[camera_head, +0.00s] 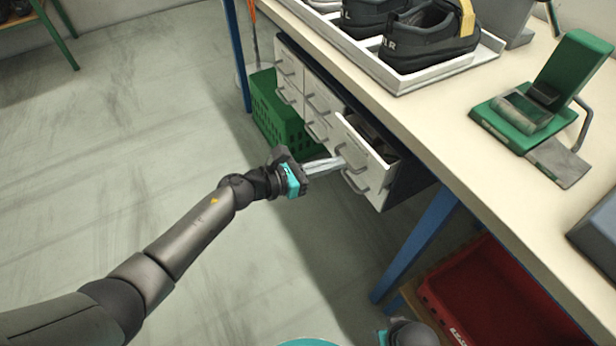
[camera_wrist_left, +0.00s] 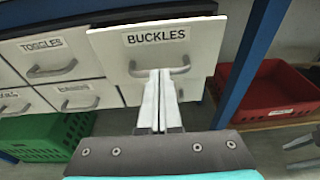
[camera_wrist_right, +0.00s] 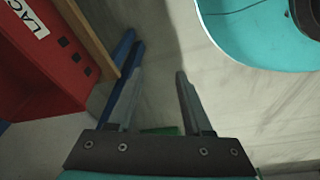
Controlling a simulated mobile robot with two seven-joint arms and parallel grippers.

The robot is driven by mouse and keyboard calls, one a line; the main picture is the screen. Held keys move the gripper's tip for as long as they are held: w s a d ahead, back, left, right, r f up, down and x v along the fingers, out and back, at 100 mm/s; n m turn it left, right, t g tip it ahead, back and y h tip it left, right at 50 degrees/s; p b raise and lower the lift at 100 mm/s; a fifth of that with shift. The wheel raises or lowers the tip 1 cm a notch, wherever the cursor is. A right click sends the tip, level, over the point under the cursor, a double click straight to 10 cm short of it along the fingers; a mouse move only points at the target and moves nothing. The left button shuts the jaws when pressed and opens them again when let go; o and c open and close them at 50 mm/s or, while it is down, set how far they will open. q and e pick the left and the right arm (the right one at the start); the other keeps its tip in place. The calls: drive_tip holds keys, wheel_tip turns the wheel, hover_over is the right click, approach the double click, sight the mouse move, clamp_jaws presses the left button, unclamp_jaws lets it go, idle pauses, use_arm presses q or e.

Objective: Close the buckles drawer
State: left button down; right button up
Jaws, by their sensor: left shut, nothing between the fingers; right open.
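The buckles drawer (camera_head: 376,160) is the top drawer at the near end of the white drawer unit under the bench. It stands pulled out, with dark contents showing inside. Its white front, labelled BUCKLES (camera_wrist_left: 205,42), faces me in the left wrist view, with a grey bar handle (camera_wrist_left: 183,70). My left gripper (camera_head: 340,162) is shut and empty, its fingertips (camera_wrist_left: 160,72) at the handle in front of the drawer face. I cannot tell whether they touch. My right gripper (camera_wrist_right: 157,76) is open and empty, low over the floor beside a red crate.
The other drawers, such as TOGGLES (camera_wrist_left: 40,50), look closed. A green crate (camera_head: 276,112) stands below the unit. A red crate (camera_head: 500,285) sits under the bench behind a blue leg (camera_head: 418,238). Shoes in a white tray (camera_head: 398,82) and a green device (camera_head: 535,100) stand on top.

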sight(356, 155)
use_arm(q)
drive_tip(key=x, duration=0.3)
drive_tip(key=shift+r+b, duration=0.3)
drive_tip(key=shift+b, duration=0.05)
drive_tip(key=shift+w+d+r, duration=0.15)
drive_tip(key=shift+d, duration=0.05)
use_arm(e)
drive_tip(key=shift+w+a+r, duration=0.2)
drive_tip(key=shift+a+r, duration=0.05)
drive_tip(key=shift+r, duration=0.4)
drive_tip(key=shift+w+a+r, duration=0.15)
drive_tip(key=shift+a+r, duration=0.1)
drive_tip(key=shift+r, duration=0.35)
use_arm(q)
drive_tip(key=shift+r, duration=0.1)
